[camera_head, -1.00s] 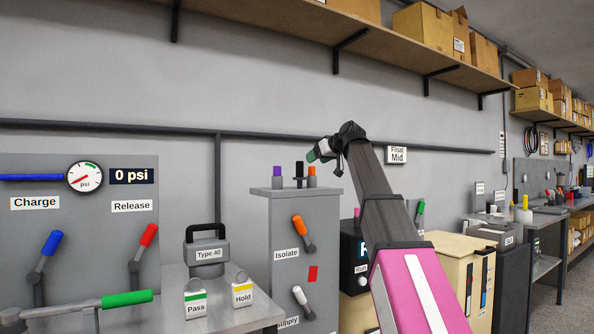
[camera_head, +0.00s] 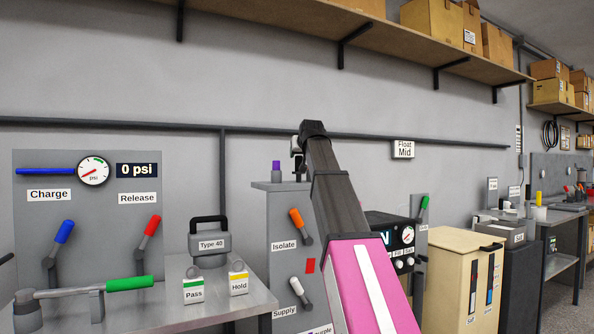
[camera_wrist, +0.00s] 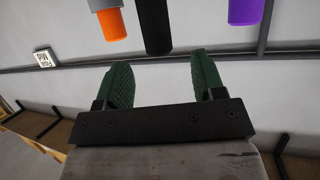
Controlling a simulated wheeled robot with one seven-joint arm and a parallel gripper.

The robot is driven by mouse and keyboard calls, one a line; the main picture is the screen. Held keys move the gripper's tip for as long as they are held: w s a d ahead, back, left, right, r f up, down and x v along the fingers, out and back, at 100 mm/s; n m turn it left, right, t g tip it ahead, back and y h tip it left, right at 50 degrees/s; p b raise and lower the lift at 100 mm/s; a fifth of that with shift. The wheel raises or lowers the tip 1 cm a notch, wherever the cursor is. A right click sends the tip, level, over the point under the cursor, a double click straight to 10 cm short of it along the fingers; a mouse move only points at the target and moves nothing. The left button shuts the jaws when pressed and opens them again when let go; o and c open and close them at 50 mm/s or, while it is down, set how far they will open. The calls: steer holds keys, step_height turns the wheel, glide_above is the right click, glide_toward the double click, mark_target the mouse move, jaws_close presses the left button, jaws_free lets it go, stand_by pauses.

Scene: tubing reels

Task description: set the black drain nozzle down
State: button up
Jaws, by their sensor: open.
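The black drain nozzle (camera_wrist: 154,25) shows in the wrist view at top centre, between the grey-collared orange nozzle (camera_wrist: 112,22) on the left and the purple nozzle (camera_wrist: 248,12) on the right. My gripper (camera_wrist: 160,62) is open, its two green pads apart with nothing between them. The black nozzle lies beyond the fingertips, in line with the gap, with no visible contact. In the head view the purple nozzle (camera_head: 276,168) stands on the grey cabinet (camera_head: 283,216). My gripper (camera_head: 296,146) is at the cabinet top, mostly hidden by my arm, which also covers the orange nozzle.
Isolate (camera_head: 299,222) and Supply (camera_head: 300,292) levers are on the cabinet front. A Type 40 block (camera_head: 209,244) and Pass and Hold tags stand on the bench to the left. A wall pipe (camera_head: 120,125) runs behind, with a shelf of boxes above.

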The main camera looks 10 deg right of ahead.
mark_target(299, 157)
steer(key=x, duration=0.5)
steer(key=shift+w+d, duration=0.1)
steer(key=shift+w, duration=0.3)
steer(key=c, duration=1.1)
steer(key=shift+r, duration=0.1)
